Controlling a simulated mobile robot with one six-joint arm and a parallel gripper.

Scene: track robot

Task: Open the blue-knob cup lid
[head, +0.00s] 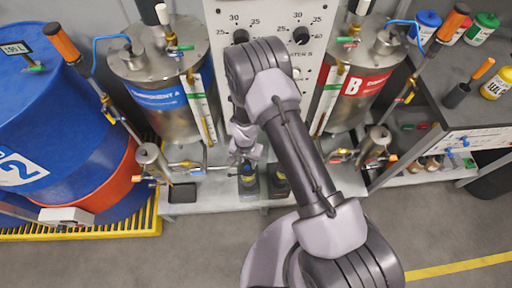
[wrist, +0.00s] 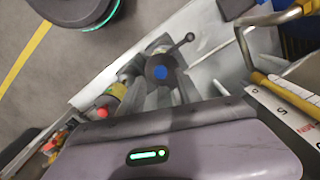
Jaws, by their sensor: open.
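The blue-knob cup lid (wrist: 161,72) is a dark round lid with a blue centre and a short dark lever sticking out to the upper right in the wrist view. Its cup (head: 248,185) stands on the grey bench shelf in the head view, directly below my gripper (head: 245,155). The gripper hides most of the lid there. In the wrist view my gripper's grey fingers (wrist: 162,97) are apart, near the lid on its lower side. They hold nothing. I cannot tell whether they touch the lid.
A second cup with a red knob (wrist: 102,112) and yellow band stands close beside. Steel tanks (head: 155,85) and (head: 362,80) with pipes and valves flank the grey control panel (head: 270,20). A blue drum (head: 50,110) is at left. The floor in front is open.

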